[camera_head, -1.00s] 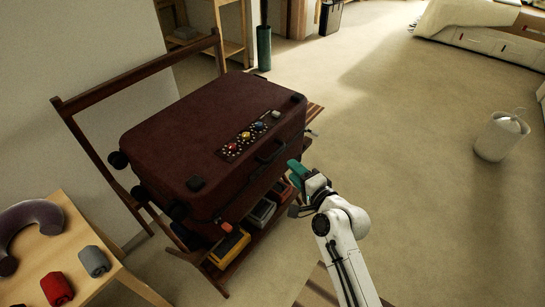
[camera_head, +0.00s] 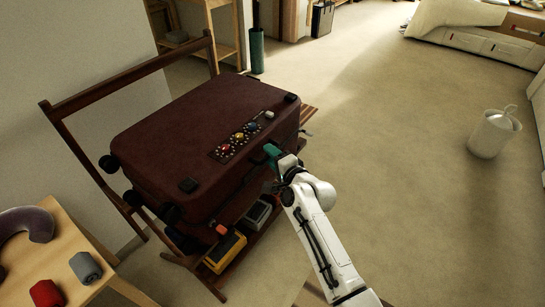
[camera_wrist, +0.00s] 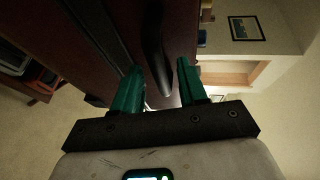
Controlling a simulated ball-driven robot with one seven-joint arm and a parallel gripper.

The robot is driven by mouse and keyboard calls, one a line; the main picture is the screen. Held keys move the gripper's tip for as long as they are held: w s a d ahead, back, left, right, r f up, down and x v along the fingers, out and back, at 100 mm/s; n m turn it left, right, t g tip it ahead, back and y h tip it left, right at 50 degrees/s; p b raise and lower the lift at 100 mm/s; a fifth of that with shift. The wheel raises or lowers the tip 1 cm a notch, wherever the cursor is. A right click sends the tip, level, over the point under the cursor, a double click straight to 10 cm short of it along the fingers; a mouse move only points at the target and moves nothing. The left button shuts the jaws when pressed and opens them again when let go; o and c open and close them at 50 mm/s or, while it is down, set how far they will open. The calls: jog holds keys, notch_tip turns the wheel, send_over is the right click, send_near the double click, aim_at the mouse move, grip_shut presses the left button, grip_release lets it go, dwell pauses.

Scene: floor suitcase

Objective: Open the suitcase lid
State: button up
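The dark red suitcase (camera_head: 195,130) lies flat on a wooden rack with its lid closed. A strip with coloured knobs (camera_head: 238,140) runs along the lid's near right edge. My gripper (camera_head: 272,153) is at the suitcase's front side, by the handle, and partly covers that area. In the wrist view, my gripper (camera_wrist: 160,85) has its two green fingers apart. The dark handle (camera_wrist: 155,45) extends into the gap between them, with space visible beside it. Whether a finger touches the handle cannot be told. The suitcase front (camera_wrist: 100,35) fills the upper left there.
The wooden rack (camera_head: 130,75) has a raised back bar and a lower shelf with a yellow-and-black item (camera_head: 225,252). A small table (camera_head: 75,245) with rolled items stands at the lower left. A white bin (camera_head: 492,135) is far right. The floor between is clear.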

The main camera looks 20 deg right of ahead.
grip_shut()
dwell(0.4)
jog(key=shift+r, duration=0.1)
